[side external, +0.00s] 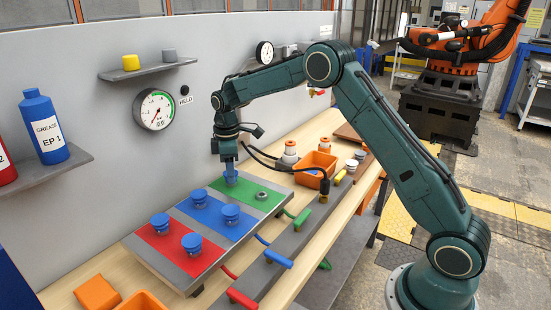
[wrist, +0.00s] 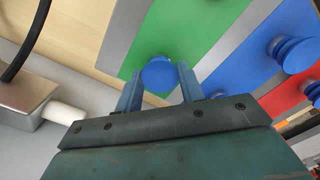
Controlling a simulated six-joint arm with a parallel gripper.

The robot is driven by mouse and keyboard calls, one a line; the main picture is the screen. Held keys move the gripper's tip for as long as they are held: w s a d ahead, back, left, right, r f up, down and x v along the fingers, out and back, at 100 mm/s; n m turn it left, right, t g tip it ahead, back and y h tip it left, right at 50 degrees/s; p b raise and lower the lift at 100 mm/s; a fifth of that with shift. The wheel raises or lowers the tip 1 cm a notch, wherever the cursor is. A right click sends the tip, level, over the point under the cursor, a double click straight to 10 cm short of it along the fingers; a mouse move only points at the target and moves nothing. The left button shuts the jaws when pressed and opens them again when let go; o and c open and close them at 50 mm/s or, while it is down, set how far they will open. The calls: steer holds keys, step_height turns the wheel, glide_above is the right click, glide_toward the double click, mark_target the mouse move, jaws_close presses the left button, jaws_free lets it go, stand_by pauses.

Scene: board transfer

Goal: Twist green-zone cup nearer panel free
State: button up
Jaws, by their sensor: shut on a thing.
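The board (side external: 143,248) lies on the bench with red, blue and green zones. My gripper (side external: 230,172) points down over the green zone (side external: 240,200), shut on the blue cup (side external: 231,181) nearer the grey wall panel (side external: 80,110). In the wrist view, the fingers of my gripper (wrist: 160,82) stand either side of the round blue cup (wrist: 159,72), over green. The cup appears upright and at the board; whether it is seated or lifted slightly cannot be told. A bare grey round fitting (side external: 262,195) sits in the green zone farther from the panel.
Two blue cups (side external: 200,214) stand in the blue zone, two (side external: 160,222) in the red. A grey rail (side external: 290,245) with coloured handles runs along the board's front. An orange bin (side external: 317,166) stands right of the board. A gauge (side external: 154,109) hangs on the panel.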

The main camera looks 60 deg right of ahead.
steer(key=shift+r+n, duration=0.1)
steer(key=shift+n, duration=1)
steer(key=o, duration=0.5)
steer(key=shift+n, duration=0.3)
steer(key=o, duration=0.5)
step_height(320, 180, up, 14)
